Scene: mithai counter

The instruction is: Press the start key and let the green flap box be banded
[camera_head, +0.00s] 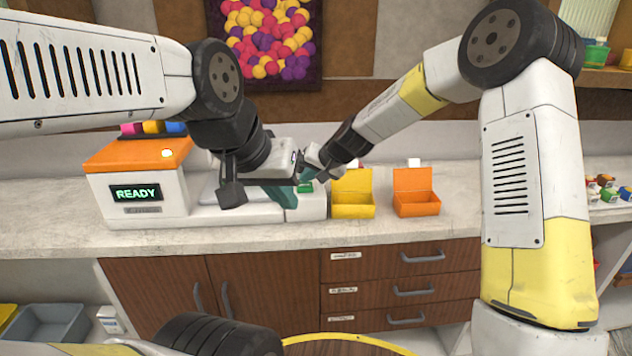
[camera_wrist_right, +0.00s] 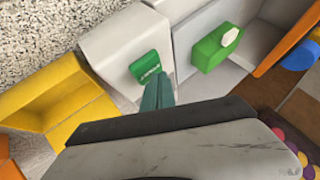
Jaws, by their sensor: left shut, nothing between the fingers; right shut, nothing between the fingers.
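The banding machine (camera_head: 140,185) has an orange top and a screen reading READY. Its green start key (camera_head: 305,188) is on the white right end block; it also shows in the right wrist view (camera_wrist_right: 150,68). The green flap box (camera_wrist_right: 210,48), with a white tab, sits on the machine bed in the right wrist view; my left gripper seems to hide it in the head view. My right gripper (camera_head: 307,175) is shut and empty, its teal fingertips (camera_wrist_right: 157,88) beside the key; I cannot tell whether they touch it. My left gripper (camera_head: 282,198) is shut and empty, low over the bed.
A yellow flap box (camera_head: 352,210) and an orange flap box (camera_head: 416,209) stand open on the counter right of the machine. The counter (camera_head: 470,190) is clear beyond them. Both my wrists are close together above the bed. A grey bin (camera_head: 50,323) is below left.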

